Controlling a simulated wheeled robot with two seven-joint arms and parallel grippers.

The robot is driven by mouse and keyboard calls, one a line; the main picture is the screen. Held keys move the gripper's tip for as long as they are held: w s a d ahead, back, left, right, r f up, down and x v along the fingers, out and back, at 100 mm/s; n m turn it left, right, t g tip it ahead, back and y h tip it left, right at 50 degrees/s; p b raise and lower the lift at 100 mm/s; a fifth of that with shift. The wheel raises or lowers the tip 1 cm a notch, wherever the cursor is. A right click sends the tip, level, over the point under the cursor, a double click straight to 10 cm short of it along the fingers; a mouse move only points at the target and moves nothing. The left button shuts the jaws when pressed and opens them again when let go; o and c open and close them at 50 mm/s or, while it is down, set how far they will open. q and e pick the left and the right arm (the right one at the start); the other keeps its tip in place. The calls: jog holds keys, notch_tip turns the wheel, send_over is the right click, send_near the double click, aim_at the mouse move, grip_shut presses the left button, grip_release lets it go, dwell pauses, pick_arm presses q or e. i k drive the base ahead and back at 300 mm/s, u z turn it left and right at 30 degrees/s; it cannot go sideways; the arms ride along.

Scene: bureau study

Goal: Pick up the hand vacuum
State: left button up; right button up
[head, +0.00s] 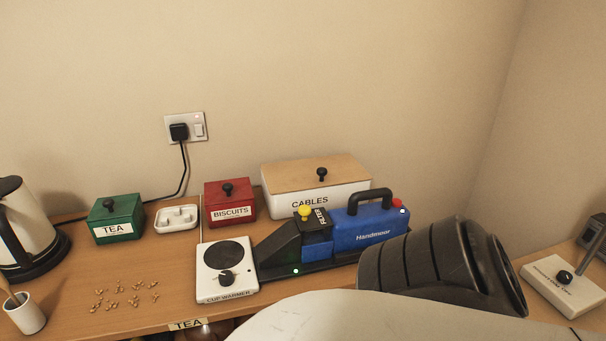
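One of my arms, with white and dark ribbed links, crosses the lower right and hides part of the desk in front of the vacuum. Neither gripper shows.
A cup warmer (212,288) stands close left of the vacuum. Crumbs (125,293) and a cup (25,315) lie left. A switch box (554,284) is right.

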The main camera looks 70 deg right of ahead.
aim_at(355, 226)
jog(key=k, duration=0.45)
jog(key=z, duration=0.75)
